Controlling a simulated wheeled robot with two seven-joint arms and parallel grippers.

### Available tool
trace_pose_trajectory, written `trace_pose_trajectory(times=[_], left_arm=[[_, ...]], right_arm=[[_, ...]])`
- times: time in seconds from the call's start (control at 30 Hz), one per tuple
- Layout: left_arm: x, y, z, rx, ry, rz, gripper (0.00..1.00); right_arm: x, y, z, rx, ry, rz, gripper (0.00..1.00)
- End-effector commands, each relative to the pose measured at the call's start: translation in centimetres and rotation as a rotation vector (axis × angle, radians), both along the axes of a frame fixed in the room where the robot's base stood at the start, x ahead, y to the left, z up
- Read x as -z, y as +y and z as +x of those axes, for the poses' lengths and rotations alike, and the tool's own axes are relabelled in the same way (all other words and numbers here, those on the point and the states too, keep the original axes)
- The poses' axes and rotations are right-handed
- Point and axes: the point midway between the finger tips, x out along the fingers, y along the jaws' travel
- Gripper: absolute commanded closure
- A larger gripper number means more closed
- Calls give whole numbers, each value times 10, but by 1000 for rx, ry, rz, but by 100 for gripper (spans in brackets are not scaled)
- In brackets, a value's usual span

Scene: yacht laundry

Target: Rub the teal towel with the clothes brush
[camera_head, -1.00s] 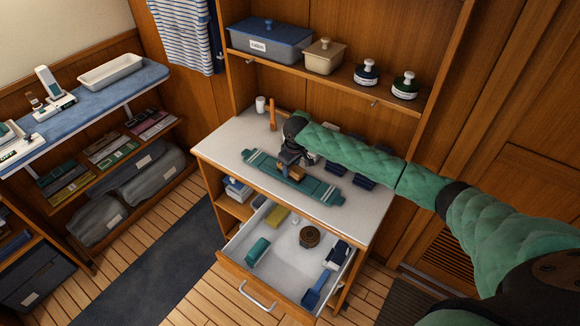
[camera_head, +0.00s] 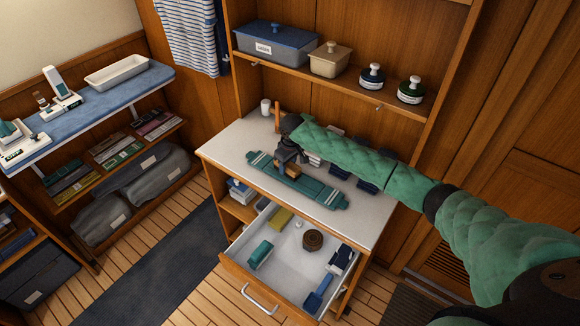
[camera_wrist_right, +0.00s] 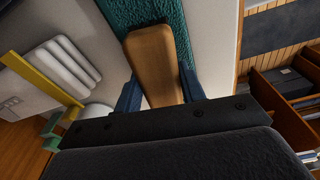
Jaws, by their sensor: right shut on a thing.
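The teal towel (camera_head: 318,187) lies flat and long across the white counter, and its textured surface also shows at the top of the wrist view (camera_wrist_right: 172,12). My right gripper (camera_head: 287,166) is over the left part of the towel, pointing down. It is shut on the clothes brush, whose wooden back fills the middle of the wrist view (camera_wrist_right: 154,62) between the two dark blue fingers. The brush is low at the towel and appears to touch it; its bristles are hidden. My left gripper is not in view.
A drawer (camera_head: 236,262) stands open below the counter, holding a teal item (camera_head: 260,254), a yellow block (camera_head: 281,218), a brown round item (camera_head: 313,240) and a blue scoop (camera_head: 318,294). A white cup (camera_head: 266,107) stands at the counter's back. Dark folded items lie behind my right arm.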

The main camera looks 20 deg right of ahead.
Motion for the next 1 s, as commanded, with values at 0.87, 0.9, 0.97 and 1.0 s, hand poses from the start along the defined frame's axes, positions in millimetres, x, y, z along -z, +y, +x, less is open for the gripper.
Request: trace_pose_trajectory(times=[0.87,0.9,0.97,1.0], left_arm=[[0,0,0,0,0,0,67],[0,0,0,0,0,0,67],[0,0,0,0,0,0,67],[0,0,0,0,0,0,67]], right_arm=[[-33,3,5,-1,-2,0,88],[-36,3,5,-1,-2,0,88],[-41,3,5,-1,-2,0,88],[-43,2,5,-1,-2,0,88]])
